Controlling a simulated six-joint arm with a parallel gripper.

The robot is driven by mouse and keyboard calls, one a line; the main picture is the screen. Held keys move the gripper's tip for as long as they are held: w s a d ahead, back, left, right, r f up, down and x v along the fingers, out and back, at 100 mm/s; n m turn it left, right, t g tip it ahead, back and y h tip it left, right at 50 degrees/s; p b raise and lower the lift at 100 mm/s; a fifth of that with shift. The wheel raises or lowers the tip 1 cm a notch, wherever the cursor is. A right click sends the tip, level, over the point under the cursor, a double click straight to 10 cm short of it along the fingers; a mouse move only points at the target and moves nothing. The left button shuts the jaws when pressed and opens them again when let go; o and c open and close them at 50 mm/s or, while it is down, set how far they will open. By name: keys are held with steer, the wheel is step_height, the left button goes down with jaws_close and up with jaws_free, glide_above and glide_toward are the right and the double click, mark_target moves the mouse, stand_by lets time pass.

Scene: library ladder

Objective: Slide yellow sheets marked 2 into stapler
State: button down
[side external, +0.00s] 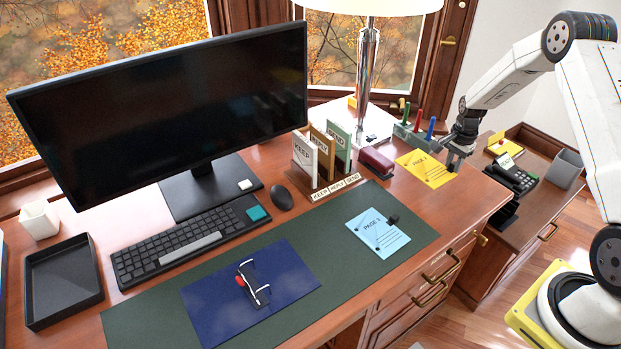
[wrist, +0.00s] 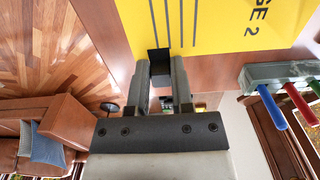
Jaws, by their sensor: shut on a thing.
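The yellow sheets (side external: 427,170) marked PAGE 2 are at the right end of the desk; they also fill the top of the wrist view (wrist: 220,22). My gripper (side external: 456,160) is at their right edge. In the wrist view my gripper (wrist: 160,68) is shut on a black clip (wrist: 160,58) at the edge of the sheets. The dark red stapler (side external: 377,163) sits just left of the sheets, beyond their left edge. I cannot tell whether the sheets touch it or lie flat on the desk. The stapler does not show in the wrist view.
A grey holder with green, red and blue handles (side external: 414,136) stands behind the sheets. The KEEP sorter (side external: 304,158) stands left of the stapler. Blue sheets (side external: 376,236) with a black clip lie on the green mat (side external: 135,323). A lamp (side external: 368,75) rises behind.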

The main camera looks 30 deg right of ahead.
steer(key=shift+f, duration=0.2)
steer(key=shift+f, duration=2.4)
steer(key=shift+w+f, duration=0.25)
steer(key=shift+f, duration=0.45)
steer(key=shift+w+f, duration=0.25)
steer(key=shift+f, duration=0.5)
steer(key=shift+w+f, duration=0.25)
steer(key=shift+f, duration=0.45)
steer(key=shift+w, duration=2.9)
steer(key=shift+w, duration=0.1)
steer(key=shift+c, duration=2.1)
jaws_free()
